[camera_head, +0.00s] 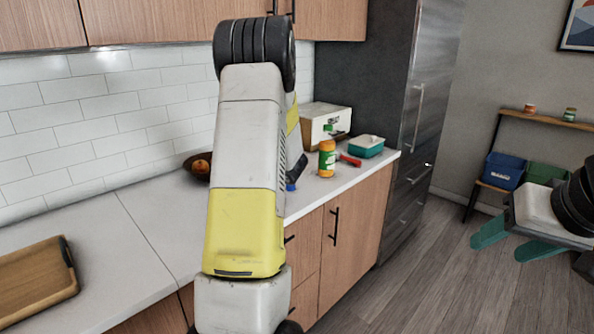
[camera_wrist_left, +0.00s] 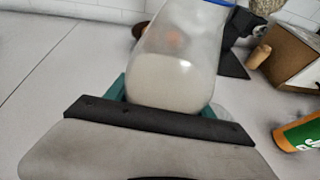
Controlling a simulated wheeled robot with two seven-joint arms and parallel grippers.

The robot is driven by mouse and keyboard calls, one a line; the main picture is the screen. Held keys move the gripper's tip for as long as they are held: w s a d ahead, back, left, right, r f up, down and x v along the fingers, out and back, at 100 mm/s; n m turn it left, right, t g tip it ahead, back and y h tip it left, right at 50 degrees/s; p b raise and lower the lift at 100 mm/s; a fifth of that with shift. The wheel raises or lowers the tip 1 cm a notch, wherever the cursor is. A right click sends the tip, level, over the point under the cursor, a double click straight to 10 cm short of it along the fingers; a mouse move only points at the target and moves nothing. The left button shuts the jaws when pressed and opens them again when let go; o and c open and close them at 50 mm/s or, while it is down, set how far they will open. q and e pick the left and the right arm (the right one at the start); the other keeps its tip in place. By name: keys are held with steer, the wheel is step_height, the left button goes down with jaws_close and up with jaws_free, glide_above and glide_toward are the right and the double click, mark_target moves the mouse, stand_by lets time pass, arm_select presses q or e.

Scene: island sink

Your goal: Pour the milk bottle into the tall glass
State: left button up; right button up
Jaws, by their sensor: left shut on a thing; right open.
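The milk bottle (camera_wrist_left: 172,75) is clear, with white milk in its lower part and a blue top at the upper edge of the left wrist view. My left gripper (camera_wrist_left: 163,98) is shut on it, with teal fingers on both sides. In the head view my left arm hides this gripper and most of the bottle; a small blue patch beside the arm may be its cap. A faint clear round edge shows right of the bottle in the wrist view; I cannot tell whether it is the tall glass. My right gripper (camera_head: 508,242) is open and empty at the right, over the floor.
A wooden tray (camera_head: 35,282) lies at left. The counter between tray and arm is clear.

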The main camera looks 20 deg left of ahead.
arm_select(q)
steer(key=shift+s+a+f+m+g+y, duration=0.1)
steer(key=shift+s+f+m+g+y, duration=0.15)
steer(key=shift+f+m, duration=0.35)
steer(key=shift+r+m+g+y, duration=0.2)
steer(key=shift+m+g+y, duration=0.2)
steer(key=shift+m, duration=0.3)
steer(key=shift+s+a+f+m+g, duration=0.1)
steer(key=shift+m+g, duration=0.15)
steer(key=shift+m, duration=0.15)
steer(key=shift+r+m+g+y, duration=0.5)
steer(key=shift+r+m, duration=0.15)
steer(key=shift+m, duration=0.15)
steer(key=shift+s+a+f+m, duration=0.1)
steer(key=shift+s+f+m, duration=0.15)
steer(key=shift+f, duration=0.3)
steer(key=shift+s+a+f+m, duration=0.1)
steer(key=shift+s+f+m, duration=0.05)
steer(key=shift+f+m, duration=0.3)
steer(key=shift+s+a+f+m+g+y, duration=0.25)
steer(key=shift+s+f+m+g+y, duration=0.15)
steer(key=shift+s+m+y, duration=0.15)
steer(key=shift+s+a+r+m+g+y, duration=0.15)
steer(key=shift+s+r+m+y, duration=0.05)
steer(key=shift+r+m, duration=0.25)
steer(key=shift+s+a+r+m+g+y, duration=0.1)
steer(key=shift+s+r+m+g+y, duration=0.1)
steer(key=shift+r+m, duration=0.25)
steer(key=shift+s+m, duration=0.1)
steer(key=shift+m, duration=0.35)
